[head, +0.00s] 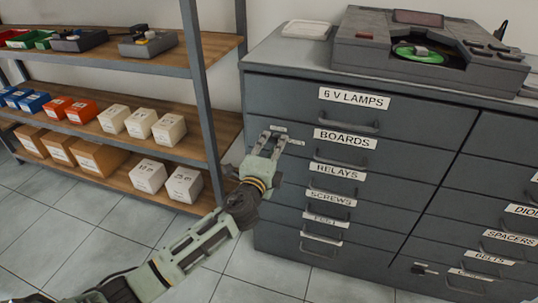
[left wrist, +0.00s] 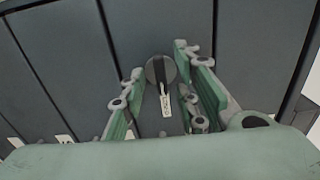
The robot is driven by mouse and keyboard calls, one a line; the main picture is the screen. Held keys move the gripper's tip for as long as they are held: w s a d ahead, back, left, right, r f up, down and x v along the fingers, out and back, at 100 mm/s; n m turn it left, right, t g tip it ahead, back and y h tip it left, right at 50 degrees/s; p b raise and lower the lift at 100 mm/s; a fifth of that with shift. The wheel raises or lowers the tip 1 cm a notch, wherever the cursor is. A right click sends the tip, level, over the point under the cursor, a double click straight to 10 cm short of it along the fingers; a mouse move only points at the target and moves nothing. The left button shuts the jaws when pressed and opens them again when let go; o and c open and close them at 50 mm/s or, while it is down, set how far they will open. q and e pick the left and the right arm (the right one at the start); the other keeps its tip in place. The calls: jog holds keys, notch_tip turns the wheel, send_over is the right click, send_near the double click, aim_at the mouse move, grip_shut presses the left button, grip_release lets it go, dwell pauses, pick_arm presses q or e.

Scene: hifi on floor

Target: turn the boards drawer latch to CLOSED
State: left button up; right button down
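The boards drawer (head: 400,152) is in the left column of the grey cabinet, second from the top, and looks shut. Its BOARDS label (head: 345,138) sits above its handle. The latch is a round dark knob (left wrist: 155,72) with a raised bar across it, seen in the left wrist view. A small white tag (left wrist: 166,103) is beside it, its word too small to read surely. My left gripper (head: 276,141) is at the drawer's left end, open, its fingers on either side of the knob. I cannot tell whether they touch it. My right gripper is not in view.
The 6 V LAMPS drawer (head: 420,115) is above and the RELAYS drawer (head: 390,183) below, with protruding handles. A wooden shelf rack (head: 202,110) with boxes stands close on the left. Tiled floor (head: 110,245) lies clear in front.

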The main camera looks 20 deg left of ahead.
pick_arm(q)
jog(key=s, duration=1.1)
jog(key=shift+s, duration=0.35)
